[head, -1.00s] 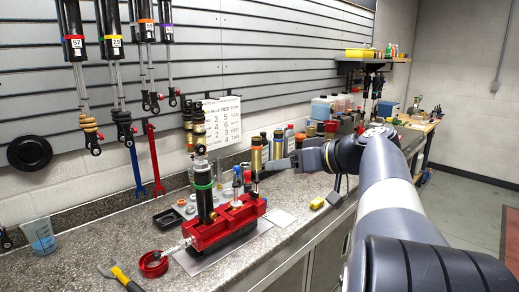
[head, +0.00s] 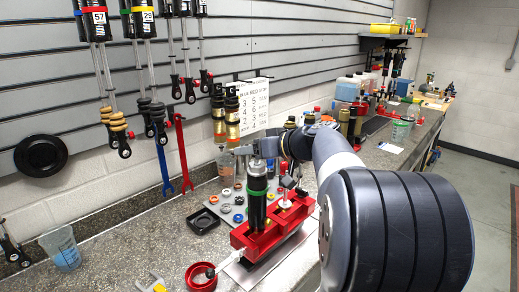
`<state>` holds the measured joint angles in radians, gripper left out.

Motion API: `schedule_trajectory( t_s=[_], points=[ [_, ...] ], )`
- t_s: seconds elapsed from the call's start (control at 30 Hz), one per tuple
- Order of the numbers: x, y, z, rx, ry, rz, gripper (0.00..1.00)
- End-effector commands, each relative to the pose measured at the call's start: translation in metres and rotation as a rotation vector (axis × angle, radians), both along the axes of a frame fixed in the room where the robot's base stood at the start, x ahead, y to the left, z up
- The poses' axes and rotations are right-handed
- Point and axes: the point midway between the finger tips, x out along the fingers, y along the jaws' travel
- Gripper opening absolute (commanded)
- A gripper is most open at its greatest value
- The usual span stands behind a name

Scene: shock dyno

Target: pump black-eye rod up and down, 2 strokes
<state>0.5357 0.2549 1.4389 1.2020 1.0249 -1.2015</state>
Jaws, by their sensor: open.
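A black shock body with a green band (head: 257,196) stands upright in the red fixture (head: 262,236) on the bench. My gripper (head: 246,152) reaches in from the right, just above the top of this body. Its jaws are open, and it covers the upper end of the shock. I cannot tell whether the jaws are around a rod or only in front of it. Which rod carries the black eye is not clear in this view.
A red ring (head: 201,277), a black tray (head: 203,221) and a grid of small rings (head: 238,198) lie around the fixture. A measuring cup (head: 61,247) stands at left. Shocks hang from the slatted wall, with blue (head: 163,165) and red (head: 183,155) wrenches below.

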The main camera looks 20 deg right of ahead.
Motion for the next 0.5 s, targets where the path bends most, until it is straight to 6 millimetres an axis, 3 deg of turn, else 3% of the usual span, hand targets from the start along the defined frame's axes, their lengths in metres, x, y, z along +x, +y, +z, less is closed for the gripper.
schedule_trajectory(
  t_s=[0.1,0.5],
  points=[
    [-0.0001,0.0,-0.0002,0.0,0.0,0.0,0.54],
    [-0.0003,0.0,0.0001,0.0,0.0,0.0,0.21]
  ],
)
